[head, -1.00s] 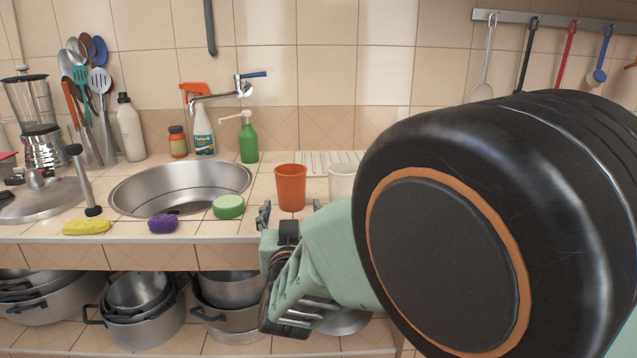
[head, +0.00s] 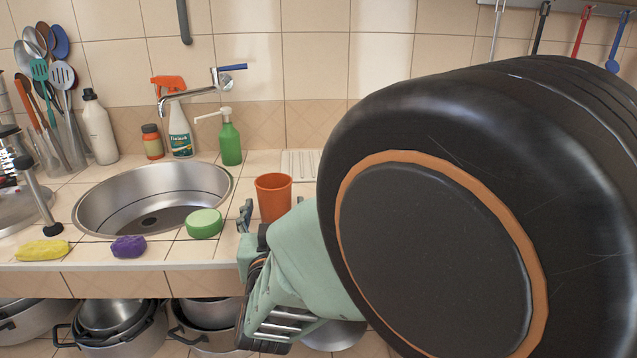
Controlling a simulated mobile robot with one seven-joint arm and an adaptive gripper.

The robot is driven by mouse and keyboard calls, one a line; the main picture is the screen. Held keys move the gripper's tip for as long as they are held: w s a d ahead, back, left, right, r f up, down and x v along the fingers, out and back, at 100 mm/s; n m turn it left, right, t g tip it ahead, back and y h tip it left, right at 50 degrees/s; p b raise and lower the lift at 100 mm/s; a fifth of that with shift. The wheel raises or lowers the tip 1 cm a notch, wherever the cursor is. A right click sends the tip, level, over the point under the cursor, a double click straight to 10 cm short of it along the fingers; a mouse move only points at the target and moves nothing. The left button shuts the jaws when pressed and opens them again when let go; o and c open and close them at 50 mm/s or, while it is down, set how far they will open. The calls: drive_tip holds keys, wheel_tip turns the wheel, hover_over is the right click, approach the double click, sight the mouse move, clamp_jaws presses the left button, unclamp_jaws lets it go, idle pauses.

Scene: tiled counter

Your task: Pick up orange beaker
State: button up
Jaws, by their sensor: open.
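The orange beaker (head: 273,196) stands upright on the tiled counter, right of the sink. Its lower right part is hidden by my arm. My gripper (head: 262,215) is open at the counter's front edge, just in front of the beaker. One dark finger shows to the left of the beaker's lower part; the other is mostly hidden behind my pale green wrist. I cannot tell whether the fingers reach around the beaker, and no contact shows.
A green round sponge (head: 204,223) lies close left of my gripper, with a purple sponge (head: 129,247) and a yellow one (head: 43,250) further left. Behind are the sink (head: 150,200), a green pump bottle (head: 230,143) and a spray bottle (head: 180,133). My arm hides the right side.

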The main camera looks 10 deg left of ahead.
drive_tip(key=shift+w, duration=0.15)
drive_tip(key=c, duration=1.4)
drive_tip(key=shift+r, duration=0.15)
